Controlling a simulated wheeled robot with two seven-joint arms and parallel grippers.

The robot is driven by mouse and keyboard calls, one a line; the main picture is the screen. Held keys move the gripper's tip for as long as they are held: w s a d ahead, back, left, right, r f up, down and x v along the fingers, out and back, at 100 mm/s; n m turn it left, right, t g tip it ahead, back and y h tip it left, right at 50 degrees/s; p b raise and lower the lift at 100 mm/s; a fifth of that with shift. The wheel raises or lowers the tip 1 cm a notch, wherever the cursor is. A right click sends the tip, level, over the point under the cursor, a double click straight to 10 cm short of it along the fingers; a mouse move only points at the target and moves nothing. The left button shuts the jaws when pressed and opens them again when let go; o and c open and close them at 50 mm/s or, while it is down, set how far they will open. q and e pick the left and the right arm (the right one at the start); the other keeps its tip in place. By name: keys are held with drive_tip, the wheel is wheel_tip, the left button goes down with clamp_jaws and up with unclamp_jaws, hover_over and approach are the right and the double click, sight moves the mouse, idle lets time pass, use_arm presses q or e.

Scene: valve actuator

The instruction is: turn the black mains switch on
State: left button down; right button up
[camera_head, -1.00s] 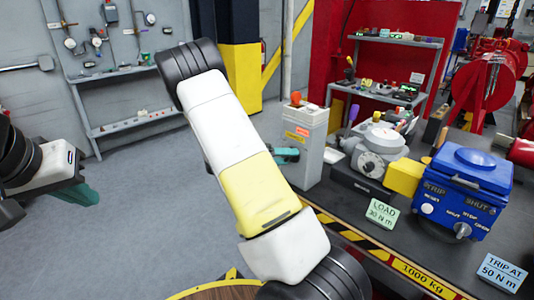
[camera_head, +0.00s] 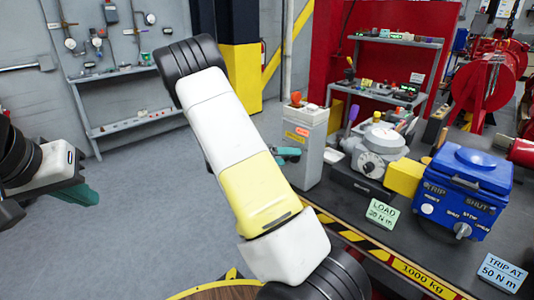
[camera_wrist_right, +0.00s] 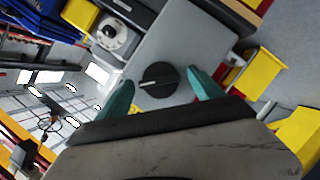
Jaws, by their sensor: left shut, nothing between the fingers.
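The black mains switch (camera_wrist_right: 158,80) is a round knob with a pale pointer mark, on the face of a grey box, in the right wrist view. The pointer lies roughly level in that picture. My right gripper (camera_wrist_right: 161,90) is open, with one teal finger on each side of the knob; I cannot tell whether they touch it. In the head view the grey box (camera_head: 312,150) stands on the bench and my right gripper (camera_head: 287,154) is at its left side, mostly behind my arm. The switch is hidden there. My left gripper (camera_head: 82,195) is shut and empty at the far left.
A blue actuator box (camera_head: 468,190) with a yellow end and a grey dial unit (camera_head: 378,150) stand right of the grey box. Label cards (camera_head: 383,213) stand at the bench's striped edge. The floor (camera_head: 120,240) between my grippers is clear.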

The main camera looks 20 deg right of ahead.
drive_tip(key=v, duration=0.7)
drive_tip(key=shift+a, duration=0.4)
drive_tip(key=shift+r, duration=0.1)
